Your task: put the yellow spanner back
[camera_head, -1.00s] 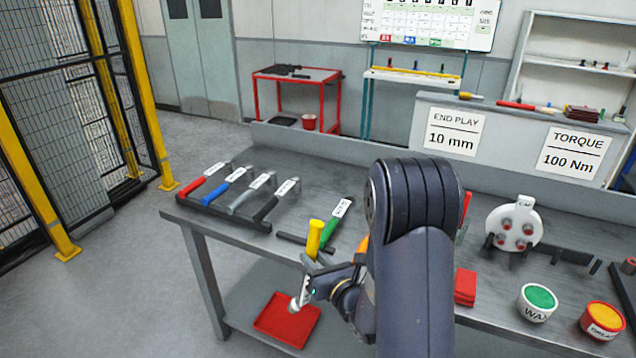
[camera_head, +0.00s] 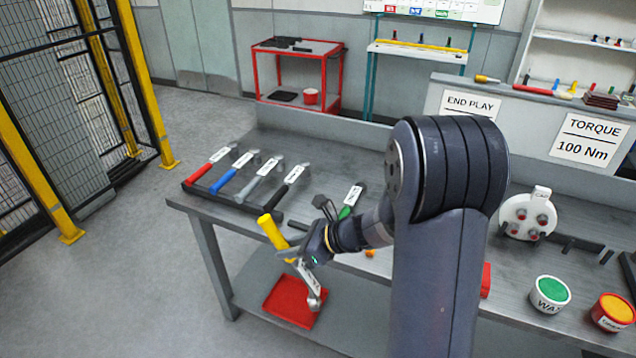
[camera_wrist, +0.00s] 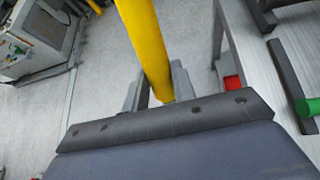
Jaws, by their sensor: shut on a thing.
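The yellow spanner has a yellow handle (camera_head: 271,231) and a grey metal end pointing down. My gripper (camera_head: 292,255) is shut on it, holding it tilted in front of the bench's near edge, above the red tray on the lower shelf. In the wrist view the yellow handle (camera_wrist: 147,45) rises between the fingers of my gripper (camera_wrist: 152,92). Red (camera_head: 207,168), blue (camera_head: 232,172), grey and black-handled spanners lie side by side on a dark rack (camera_head: 232,202) at the bench's left. A green-handled spanner (camera_head: 346,211) lies to their right, partly hidden by my arm.
The grey bench (camera_head: 330,158) is clear behind the spanners. A red tray (camera_head: 291,302) lies on its lower shelf. A yellow-posted mesh fence (camera_head: 140,80) stands at left.

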